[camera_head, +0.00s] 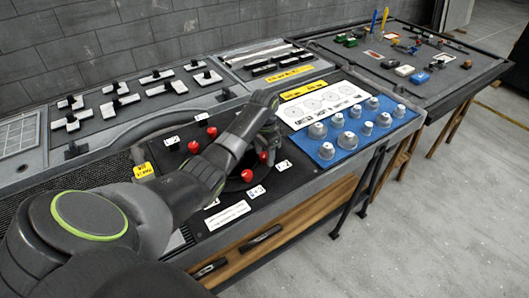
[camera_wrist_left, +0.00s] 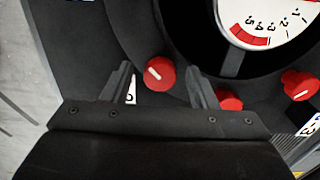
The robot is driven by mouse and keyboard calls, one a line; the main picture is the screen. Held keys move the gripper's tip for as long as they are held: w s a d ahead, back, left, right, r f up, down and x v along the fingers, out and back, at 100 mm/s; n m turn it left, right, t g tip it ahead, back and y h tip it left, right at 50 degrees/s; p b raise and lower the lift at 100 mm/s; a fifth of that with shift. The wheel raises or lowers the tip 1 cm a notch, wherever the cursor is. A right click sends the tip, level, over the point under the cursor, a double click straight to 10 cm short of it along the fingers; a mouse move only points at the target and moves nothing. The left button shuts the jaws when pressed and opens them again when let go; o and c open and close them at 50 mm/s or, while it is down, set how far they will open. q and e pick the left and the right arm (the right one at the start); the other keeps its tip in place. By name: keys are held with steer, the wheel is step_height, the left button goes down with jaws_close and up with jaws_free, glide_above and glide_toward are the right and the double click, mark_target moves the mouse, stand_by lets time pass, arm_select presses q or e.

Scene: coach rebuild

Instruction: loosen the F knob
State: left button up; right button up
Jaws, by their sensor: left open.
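Several red knobs sit on the dark panel: one at the left (camera_head: 193,147), one at the back (camera_head: 212,132), one in front (camera_head: 247,175) and one beside my gripper (camera_head: 263,156). Small white labels lie by them; I cannot read which is F. My left gripper (camera_head: 268,145) is low over the panel, partly hidden by its own wrist. In the left wrist view its fingers (camera_wrist_left: 160,78) are open, with a red knob (camera_wrist_left: 160,72) beyond and between their tips. A white label by the left finger is partly hidden. My right gripper is not in view.
In the left wrist view, more red knobs (camera_wrist_left: 300,84) and a white dial (camera_wrist_left: 268,20) with a red band lie nearby. A blue board (camera_head: 345,140) with several grey knobs stands to the right. Black-handled switches (camera_head: 120,88) are behind left. A further table (camera_head: 455,75) holds small parts.

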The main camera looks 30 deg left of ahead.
arm_select(q)
steer(key=c, duration=1)
steer(key=shift+o, duration=0.2)
steer(key=shift+r+n+p, duration=0.25)
steer(key=shift+n+p, duration=0.45)
steer(key=shift+p, duration=0.3)
steer(key=n+p, duration=0.8)
steer(key=n, duration=0.2)
steer(key=shift+w, duration=0.1)
steer(key=n+p, duration=0.1)
steer(key=n, duration=0.2)
steer(key=shift+n, duration=0.4)
steer(key=shift+n+p, duration=0.5)
steer(key=shift+n, duration=0.9)
steer(key=shift+f, duration=0.1)
steer(key=o, duration=1)
steer(key=shift+c, duration=0.2)
